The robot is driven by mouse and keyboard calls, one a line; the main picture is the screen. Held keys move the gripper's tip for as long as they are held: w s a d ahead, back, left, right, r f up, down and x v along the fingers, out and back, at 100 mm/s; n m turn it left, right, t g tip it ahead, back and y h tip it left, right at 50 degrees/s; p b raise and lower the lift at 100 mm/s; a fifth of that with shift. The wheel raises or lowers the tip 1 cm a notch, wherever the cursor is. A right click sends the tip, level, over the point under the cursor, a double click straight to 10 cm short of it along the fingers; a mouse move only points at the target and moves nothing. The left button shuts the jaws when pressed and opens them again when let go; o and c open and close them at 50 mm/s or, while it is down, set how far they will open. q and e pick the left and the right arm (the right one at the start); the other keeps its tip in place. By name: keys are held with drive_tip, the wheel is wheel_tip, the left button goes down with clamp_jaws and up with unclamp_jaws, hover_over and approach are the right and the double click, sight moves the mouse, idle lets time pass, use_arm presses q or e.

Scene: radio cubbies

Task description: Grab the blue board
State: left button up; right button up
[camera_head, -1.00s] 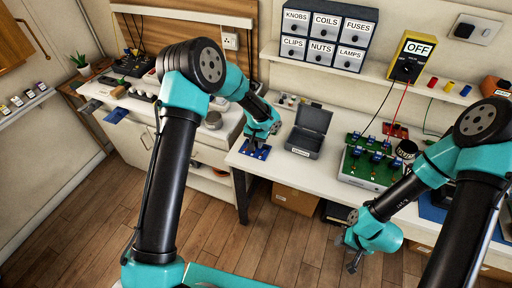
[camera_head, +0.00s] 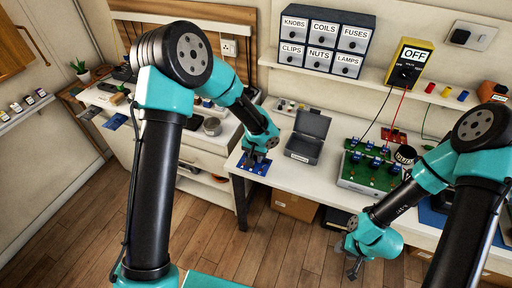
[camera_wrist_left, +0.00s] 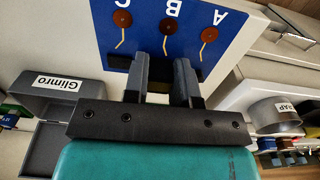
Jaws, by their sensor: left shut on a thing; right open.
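The blue board (camera_head: 262,170) is a flat blue plate at the front left of the white worktable. In the left wrist view the blue board (camera_wrist_left: 137,50) fills the top, with white letters A, B and C upside down and several brown round parts with yellow strips. My left gripper (camera_head: 257,155) is over the board. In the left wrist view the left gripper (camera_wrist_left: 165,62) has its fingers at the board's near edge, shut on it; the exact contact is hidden. My right gripper (camera_head: 352,270) hangs open and empty in front of the table, far from the board.
An open grey case (camera_head: 307,140) labelled Glimro stands right of the board. A green circuit panel (camera_head: 365,172) is further right. A labelled drawer unit (camera_head: 325,42) and yellow meter (camera_head: 408,62) are on the shelf. A lower white counter with a round tin (camera_head: 212,126) is left.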

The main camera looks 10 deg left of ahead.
sight(257, 172)
use_arm(q)
drive_tip(key=s, duration=0.2)
drive_tip(key=s+d, duration=0.1)
drive_tip(key=s, duration=0.2)
drive_tip(key=s+d, duration=0.1)
drive_tip(key=s, duration=0.2)
drive_tip(key=shift+s+r, duration=0.1)
drive_tip(key=shift+r, duration=0.3)
